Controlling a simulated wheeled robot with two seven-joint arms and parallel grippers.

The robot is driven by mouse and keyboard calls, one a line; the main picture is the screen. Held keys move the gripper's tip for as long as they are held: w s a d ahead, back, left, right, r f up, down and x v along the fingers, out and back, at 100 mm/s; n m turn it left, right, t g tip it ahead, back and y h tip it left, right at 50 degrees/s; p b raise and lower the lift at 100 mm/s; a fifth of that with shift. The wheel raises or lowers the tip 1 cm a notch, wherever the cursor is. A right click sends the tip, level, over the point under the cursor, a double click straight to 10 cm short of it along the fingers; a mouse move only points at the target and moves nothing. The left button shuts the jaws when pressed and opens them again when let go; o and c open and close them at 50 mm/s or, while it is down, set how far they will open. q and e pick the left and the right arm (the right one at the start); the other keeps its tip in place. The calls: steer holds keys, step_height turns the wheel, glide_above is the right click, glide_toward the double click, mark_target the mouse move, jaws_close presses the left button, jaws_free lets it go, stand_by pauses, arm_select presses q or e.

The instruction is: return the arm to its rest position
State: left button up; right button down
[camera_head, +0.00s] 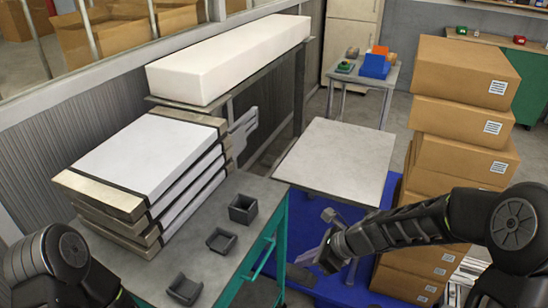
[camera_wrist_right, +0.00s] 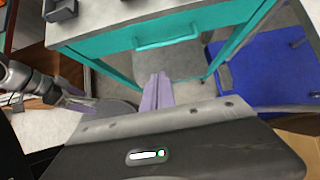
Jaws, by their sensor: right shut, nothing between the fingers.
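My right arm comes in from the right in the head view and bends down past the cardboard boxes. My right gripper (camera_head: 308,257) hangs low, over the floor area beside the teal workbench. In the right wrist view its pale purple fingers (camera_wrist_right: 157,92) are together, with nothing between them. My left arm (camera_head: 62,258) shows at the lower left of the head view, with its gripper out of that picture. In the right wrist view my left gripper (camera_wrist_right: 82,104) shows at the left edge, too small to tell its jaws.
The teal workbench (camera_head: 200,268) carries small dark trays (camera_head: 243,209) and a stack of white and tan slabs (camera_head: 150,160). A grey-topped table (camera_head: 335,160) stands beyond. Tall stacked cardboard boxes (camera_head: 455,110) stand close to my right arm. A blue mat (camera_head: 345,212) covers the floor.

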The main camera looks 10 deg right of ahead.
steer(key=s+d+f+n+h, duration=0.1)
steer(key=s+f+n+h, duration=0.1)
steer(key=f+n, duration=0.4)
steer(key=s+d+f+n+h, duration=0.2)
steer(key=s+f+n, duration=0.1)
steer(key=f+n, duration=0.3)
steer(key=s+a+f+n+g, duration=0.1)
steer(key=s+a+f+n, duration=0.2)
steer(key=s, duration=0.3)
steer(key=s+a+f+n+g+y, duration=0.1)
steer(key=s+a+f+n, duration=0.2)
steer(key=s, duration=0.3)
steer(key=s+a+f+n+g, duration=0.1)
steer(key=s+a+f+n, duration=0.3)
steer(key=s+f, duration=0.1)
steer(key=shift+s+f+n+g, duration=0.15)
steer(key=shift+s+n+g, duration=0.2)
steer(key=shift+s, duration=0.55)
